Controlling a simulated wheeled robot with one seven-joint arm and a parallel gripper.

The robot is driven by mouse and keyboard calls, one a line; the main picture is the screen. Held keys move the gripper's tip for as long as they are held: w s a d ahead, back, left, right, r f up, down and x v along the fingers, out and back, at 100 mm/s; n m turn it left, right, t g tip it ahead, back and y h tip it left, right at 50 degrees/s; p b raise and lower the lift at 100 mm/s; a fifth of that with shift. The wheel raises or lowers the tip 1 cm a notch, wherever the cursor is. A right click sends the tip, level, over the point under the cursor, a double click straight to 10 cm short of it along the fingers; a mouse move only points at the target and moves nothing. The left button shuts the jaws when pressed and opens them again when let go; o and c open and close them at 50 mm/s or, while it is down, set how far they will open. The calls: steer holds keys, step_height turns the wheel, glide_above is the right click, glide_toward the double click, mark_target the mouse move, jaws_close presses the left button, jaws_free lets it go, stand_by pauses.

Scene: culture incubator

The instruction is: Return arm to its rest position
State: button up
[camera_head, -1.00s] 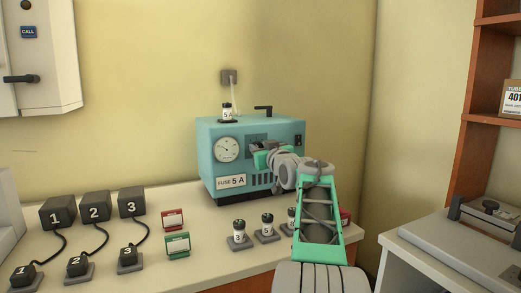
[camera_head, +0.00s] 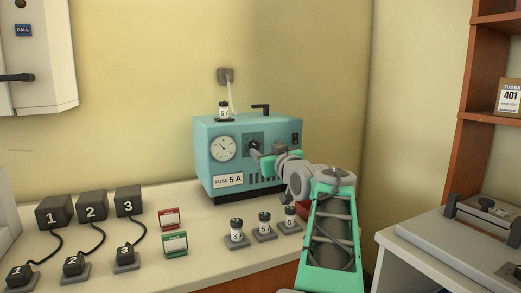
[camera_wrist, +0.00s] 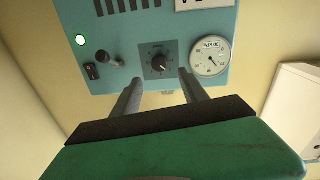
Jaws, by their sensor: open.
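My gripper (camera_head: 259,158) is in front of the teal incubator box (camera_head: 215,180), close to the control knob (camera_head: 254,144) on its front panel. In the wrist view my two grey fingers (camera_wrist: 162,90) are spread apart with nothing between them. The black knob (camera_wrist: 158,60) shows beyond the fingertips, with a gap that I cannot judge exactly. The green and grey arm reaches from the lower right of the head view toward the box.
Numbered black blocks (camera_head: 92,207) with cables are at left, beside red and green cards (camera_head: 174,244). A side table (camera_head: 430,262) and shelf (camera_head: 467,150) are at right.

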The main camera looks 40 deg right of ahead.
steer(key=shift+s+a, duration=0.1)
steer(key=shift+s, duration=0.2)
steer(key=a+f+n+g+y+p, duration=0.1)
steer(key=a+f+g+y+p, duration=0.15)
steer(key=a+p, duration=0.75)
steer(key=a+f+g+y+p, duration=0.1)
steer(key=a+g+y+p, duration=0.4)
steer(key=a, duration=0.9)
steer(key=s+a+f+n+g+p, duration=0.1)
steer(key=s+a+f+g+p, duration=0.2)
steer(key=s+a+p, duration=0.2)
steer(key=s+a+f+g+h+p, duration=0.1)
steer(key=s+a+f+g+p, duration=0.2)
steer(key=s+a+p, duration=0.3)
steer(key=s+a+f, duration=0.1)
steer(key=s+a, duration=0.3)
steer(key=s, duration=0.4)
steer(key=shift+s+n, duration=0.2)
steer(key=shift+n, duration=0.2)
steer(key=shift+a+r, duration=0.1)
